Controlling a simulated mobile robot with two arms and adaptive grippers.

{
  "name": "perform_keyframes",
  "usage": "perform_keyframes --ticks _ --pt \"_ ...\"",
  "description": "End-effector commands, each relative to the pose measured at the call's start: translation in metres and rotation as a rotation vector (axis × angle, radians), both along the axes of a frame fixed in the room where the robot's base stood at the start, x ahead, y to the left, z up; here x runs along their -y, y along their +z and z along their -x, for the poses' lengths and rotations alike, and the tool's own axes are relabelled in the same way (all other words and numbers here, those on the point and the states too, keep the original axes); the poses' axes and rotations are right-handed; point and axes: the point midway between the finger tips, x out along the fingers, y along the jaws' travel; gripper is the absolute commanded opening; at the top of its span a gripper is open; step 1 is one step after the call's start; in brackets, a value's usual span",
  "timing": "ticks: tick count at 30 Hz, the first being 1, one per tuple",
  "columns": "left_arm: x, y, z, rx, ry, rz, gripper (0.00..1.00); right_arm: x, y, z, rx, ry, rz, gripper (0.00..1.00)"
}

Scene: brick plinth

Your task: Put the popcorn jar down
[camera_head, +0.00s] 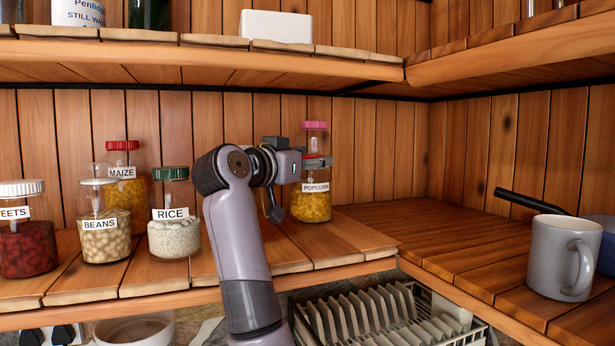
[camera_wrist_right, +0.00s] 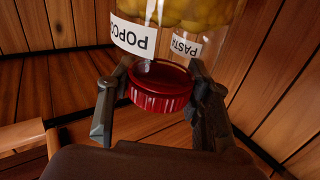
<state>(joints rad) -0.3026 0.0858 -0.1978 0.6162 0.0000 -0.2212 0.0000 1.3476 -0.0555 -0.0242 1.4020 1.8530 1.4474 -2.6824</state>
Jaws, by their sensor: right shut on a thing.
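The popcorn jar (camera_head: 310,204) is clear glass with yellow contents, a white POPCORN label and a red lid. It is upright at the right end of the jar shelf (camera_head: 300,255). My right gripper (camera_head: 318,161) is shut on the jar at its lid. In the right wrist view the gripper's fingers (camera_wrist_right: 158,100) flank the red lid (camera_wrist_right: 160,86), and the POPCORN label shows upside down. I cannot tell whether the jar's base touches the shelf boards. My left gripper is not in view.
A pink-lidded jar (camera_head: 314,136) stands right behind the popcorn jar; a PASTA label (camera_wrist_right: 184,46) shows there. Left are the rice jar (camera_head: 174,225), beans jar (camera_head: 104,230) and maize jar (camera_head: 124,190). An upper shelf (camera_head: 200,62) overhangs.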

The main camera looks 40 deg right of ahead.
Motion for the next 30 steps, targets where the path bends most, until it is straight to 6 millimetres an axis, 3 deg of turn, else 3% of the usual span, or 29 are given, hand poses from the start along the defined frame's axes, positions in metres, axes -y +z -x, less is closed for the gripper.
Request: perform_keyframes --ticks 5,9,17,18,21,30 --pt "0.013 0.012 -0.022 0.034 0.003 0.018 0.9 -0.001 -0.019 0.0 0.001 0.001 0.003 0.0" --pt "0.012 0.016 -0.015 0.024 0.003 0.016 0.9 0.0 -0.034 0.001 0.002 0.001 0.003 0.0" --pt "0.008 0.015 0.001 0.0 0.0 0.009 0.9 -0.001 -0.039 0.001 0.005 0.001 0.002 0.0" --pt "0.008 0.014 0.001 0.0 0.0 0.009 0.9 0.0 -0.041 0.0 0.001 0.001 0.0 0.48" --pt "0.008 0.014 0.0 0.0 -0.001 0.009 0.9 0.0 -0.041 0.0 0.001 0.001 0.0 0.54" --pt "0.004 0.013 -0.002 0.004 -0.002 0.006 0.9 -0.002 -0.041 0.001 0.002 0.001 -0.001 0.55"
